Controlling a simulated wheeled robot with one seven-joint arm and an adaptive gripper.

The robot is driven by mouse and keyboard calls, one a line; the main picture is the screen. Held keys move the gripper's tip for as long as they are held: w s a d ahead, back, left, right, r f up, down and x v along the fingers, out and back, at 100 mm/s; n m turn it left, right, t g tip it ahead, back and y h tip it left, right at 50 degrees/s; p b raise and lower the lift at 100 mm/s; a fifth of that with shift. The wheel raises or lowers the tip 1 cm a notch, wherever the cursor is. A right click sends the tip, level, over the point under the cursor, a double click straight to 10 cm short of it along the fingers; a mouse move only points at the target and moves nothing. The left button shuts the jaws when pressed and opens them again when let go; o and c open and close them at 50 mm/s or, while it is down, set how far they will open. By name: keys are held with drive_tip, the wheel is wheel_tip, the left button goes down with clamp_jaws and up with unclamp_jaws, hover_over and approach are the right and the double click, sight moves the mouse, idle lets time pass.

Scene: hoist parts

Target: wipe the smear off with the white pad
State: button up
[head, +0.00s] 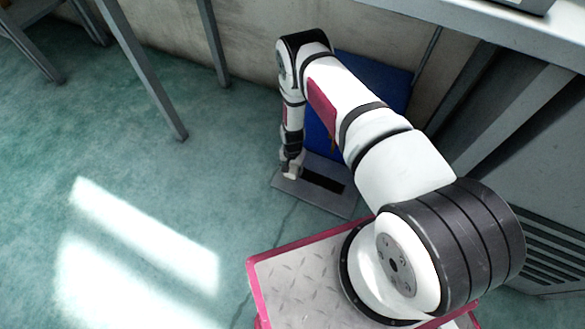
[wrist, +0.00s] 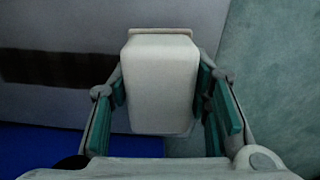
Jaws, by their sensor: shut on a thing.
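The white pad (wrist: 160,85) is a pale rounded block held between my gripper's two teal-lined fingers in the wrist view. My gripper (head: 291,168) is shut on it, low over the left part of a grey plate (head: 335,204) in the head view. A dark band with straight edges (head: 322,180), which looks like the smear, lies across the plate to the right of my gripper. In the wrist view the dark band (wrist: 60,67) runs left from beside the pad, partly behind a finger. I cannot tell whether the pad touches the plate.
A blue panel (head: 390,85) stands behind the plate, partly hidden by my arm; blue also shows in the wrist view (wrist: 40,140). Table legs (head: 150,75) stand at upper left. A grey louvred cabinet (head: 540,150) is at right. The green floor at left is clear.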

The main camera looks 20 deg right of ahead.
sight(342, 196)
drive_tip(key=shift+f, duration=0.7)
idle(0.3)
drive_tip(key=s+d+p, duration=0.2)
drive_tip(key=s+d, duration=0.3)
drive_tip(key=shift+r, duration=0.1)
drive_tip(key=shift+s+d+p, duration=0.45)
drive_tip(key=shift+s+d, duration=2.15)
drive_tip(key=shift+s, duration=0.1)
drive_tip(key=shift+s+d+p, duration=0.35)
drive_tip(key=shift+s+d, duration=2.1)
drive_tip(key=shift+d, duration=0.05)
